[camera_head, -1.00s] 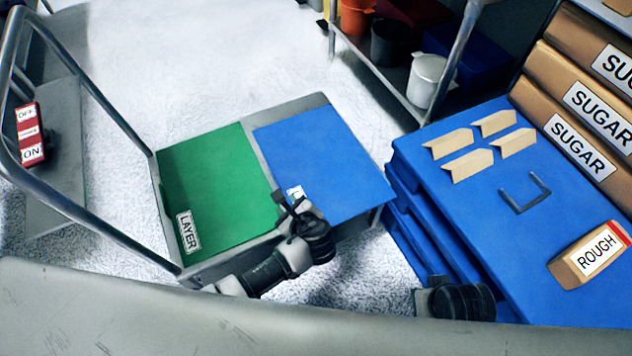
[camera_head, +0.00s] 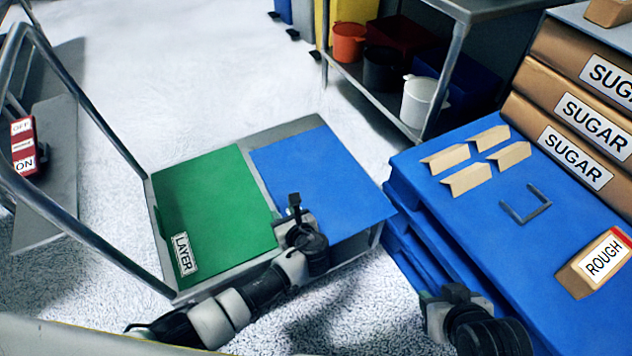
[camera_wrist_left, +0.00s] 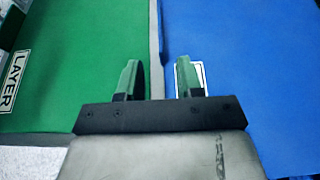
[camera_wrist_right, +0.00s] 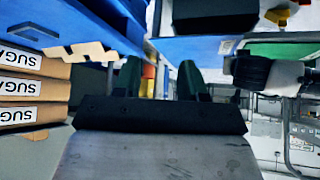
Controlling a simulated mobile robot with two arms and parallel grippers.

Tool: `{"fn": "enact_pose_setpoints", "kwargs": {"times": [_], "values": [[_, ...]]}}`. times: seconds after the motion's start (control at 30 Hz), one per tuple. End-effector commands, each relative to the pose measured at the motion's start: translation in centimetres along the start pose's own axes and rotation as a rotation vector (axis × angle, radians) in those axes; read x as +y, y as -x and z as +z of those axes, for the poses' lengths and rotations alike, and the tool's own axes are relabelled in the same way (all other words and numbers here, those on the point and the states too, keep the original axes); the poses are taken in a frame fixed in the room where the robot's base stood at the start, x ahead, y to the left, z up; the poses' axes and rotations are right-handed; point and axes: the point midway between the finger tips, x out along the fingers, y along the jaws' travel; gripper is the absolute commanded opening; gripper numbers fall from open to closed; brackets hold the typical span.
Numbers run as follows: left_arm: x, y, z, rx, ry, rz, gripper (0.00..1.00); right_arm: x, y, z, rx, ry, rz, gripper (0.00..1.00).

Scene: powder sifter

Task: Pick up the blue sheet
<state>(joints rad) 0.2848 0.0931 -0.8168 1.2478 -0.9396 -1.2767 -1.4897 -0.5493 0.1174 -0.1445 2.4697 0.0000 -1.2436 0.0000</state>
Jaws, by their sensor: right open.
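The blue sheet (camera_head: 318,172) lies flat on the right part of the cart, beside the green sheet (camera_head: 210,205) with its LAYER label. My left gripper (camera_head: 294,204) is over the near left edge of the blue sheet. In the left wrist view the blue sheet (camera_wrist_left: 255,75) fills the right side, and the open, empty left gripper (camera_wrist_left: 158,80) sits over the strip between the two sheets. One finger partly covers a white label on the blue sheet. My right gripper (camera_head: 447,296) is beside the blue pallet stack; its open fingers show in the right wrist view (camera_wrist_right: 160,80).
The blue pallet stack (camera_head: 415,185) at right bears wooden pieces (camera_head: 465,178), a dark U-shaped handle (camera_head: 526,205), a ROUGH box (camera_head: 597,262) and SUGAR boxes (camera_head: 575,158). A metal rack (camera_head: 450,62) with pots stands behind. The cart's handrail (camera_head: 95,115) rises at left.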

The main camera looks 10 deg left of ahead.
Motion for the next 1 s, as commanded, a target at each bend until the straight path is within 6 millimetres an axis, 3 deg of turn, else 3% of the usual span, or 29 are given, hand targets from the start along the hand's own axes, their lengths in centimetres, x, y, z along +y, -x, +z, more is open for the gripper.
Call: {"fn": "enact_pose_setpoints", "kwargs": {"times": [0.23,0.53,0.9,1.0], "values": [[-0.1,-2.1,0.0,-0.001,0.0,0.002,0.36,-0.6,-0.8,-3.5,0.238,0.004,-0.013,0.42],[-0.1,-4.5,0.1,0.0,0.001,0.001,0.36,-1.2,-0.2,-7.5,0.516,0.006,-0.03,0.42],[-0.1,-4.9,0.2,0.001,0.0,0.001,0.36,-1.4,0.1,-8.4,0.577,0.006,-0.034,0.42],[-0.1,-4.9,0.2,0.001,0.0,0.001,0.24,-1.4,0.1,-8.4,0.576,0.006,-0.034,0.42]]}}
